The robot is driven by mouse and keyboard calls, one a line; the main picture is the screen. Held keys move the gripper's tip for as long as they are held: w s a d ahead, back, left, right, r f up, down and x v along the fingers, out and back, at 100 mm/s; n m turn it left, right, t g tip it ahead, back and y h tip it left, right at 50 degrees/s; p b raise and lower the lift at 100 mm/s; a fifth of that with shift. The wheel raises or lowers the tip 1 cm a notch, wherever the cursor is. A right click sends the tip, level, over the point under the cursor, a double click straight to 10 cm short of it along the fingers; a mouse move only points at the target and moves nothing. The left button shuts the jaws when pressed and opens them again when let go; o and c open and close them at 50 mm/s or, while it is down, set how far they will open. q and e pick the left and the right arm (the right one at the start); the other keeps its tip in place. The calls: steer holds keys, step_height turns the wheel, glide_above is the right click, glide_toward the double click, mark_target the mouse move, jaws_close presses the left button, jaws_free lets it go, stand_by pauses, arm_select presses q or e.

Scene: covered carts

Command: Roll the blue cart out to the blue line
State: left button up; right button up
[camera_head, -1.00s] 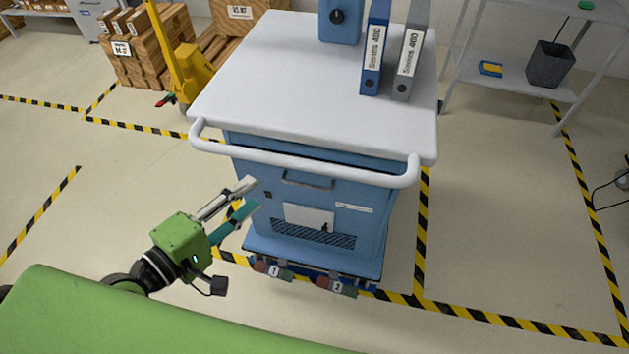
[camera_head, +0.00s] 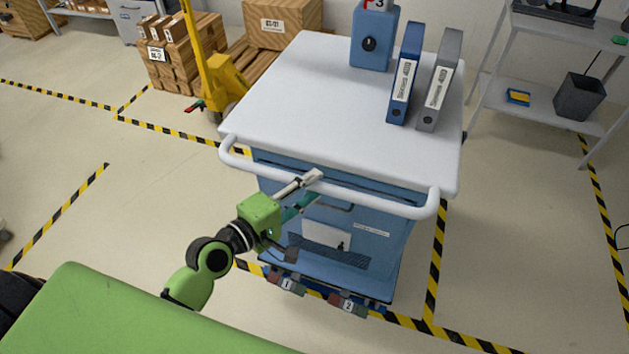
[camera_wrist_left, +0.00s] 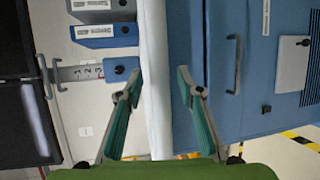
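The blue cart (camera_head: 385,262) stands in front of me with a white top (camera_head: 330,95) and a white push handle (camera_head: 395,207) along its near side. My left gripper (camera_head: 315,187) is at the middle of this handle, with its fingers spread. In the left wrist view the handle bar (camera_wrist_left: 155,100) runs between the two open fingers (camera_wrist_left: 159,78); neither finger is clearly pressed on it. Two pedals, marked 1 (camera_head: 286,283) and 2 (camera_head: 347,304), show at the cart's foot. My right gripper is not in view. No blue line shows.
A yellow pallet jack (camera_head: 215,75) and wooden boxes (camera_head: 180,60) are behind left. Metal shelving (camera_head: 535,105) is at right. Yellow-black tape (camera_head: 438,255) marks the floor.

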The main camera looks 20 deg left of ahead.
arm_select(q)
steer(key=shift+x, duration=0.85)
jaws_close()
steer(key=shift+w, duration=0.1)
